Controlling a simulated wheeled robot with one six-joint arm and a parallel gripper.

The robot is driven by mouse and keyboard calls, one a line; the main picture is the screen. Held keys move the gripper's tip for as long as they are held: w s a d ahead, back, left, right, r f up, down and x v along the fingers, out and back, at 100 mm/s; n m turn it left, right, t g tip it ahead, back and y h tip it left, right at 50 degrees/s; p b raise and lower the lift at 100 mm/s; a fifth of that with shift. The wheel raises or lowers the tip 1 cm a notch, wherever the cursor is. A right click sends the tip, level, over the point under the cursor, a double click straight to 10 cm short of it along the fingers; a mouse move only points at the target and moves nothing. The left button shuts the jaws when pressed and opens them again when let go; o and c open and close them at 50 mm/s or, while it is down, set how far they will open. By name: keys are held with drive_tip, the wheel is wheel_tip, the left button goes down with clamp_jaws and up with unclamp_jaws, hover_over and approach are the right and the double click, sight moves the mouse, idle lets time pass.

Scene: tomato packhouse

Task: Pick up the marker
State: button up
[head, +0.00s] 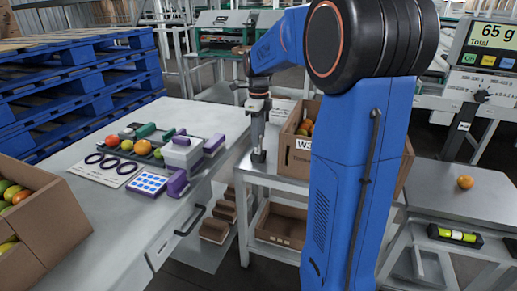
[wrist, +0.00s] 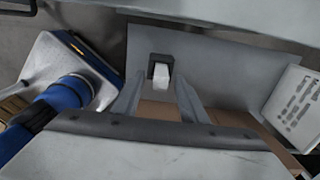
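My gripper (head: 258,142) points down over the grey table beside the W3 cardboard box. In the wrist view its two fingers (wrist: 159,84) stand apart, with a clear gap between them. A small white piece with a dark block behind it (wrist: 161,72) shows between and just beyond the fingertips. It may be the marker, but I cannot tell for sure. A small dark grey block (head: 258,156) shows under the fingers in the head view. I cannot tell whether the fingers touch anything.
The W3 cardboard box (head: 298,162) of fruit stands close right of my gripper. A printed white sheet (wrist: 294,105) lies nearby. The left bench (head: 125,222) holds tomatoes, purple-ended blocks and a blue-dotted card (head: 148,183). Cardboard trays (head: 283,226) sit on the lower shelf.

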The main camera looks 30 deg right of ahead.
drive_tip(key=shift+f, duration=1.7)
clamp_jaws()
wheel_tip(320, 180, up, 15)
idle(0.3)
idle(0.7)
drive_tip(key=shift+f, duration=5.75)
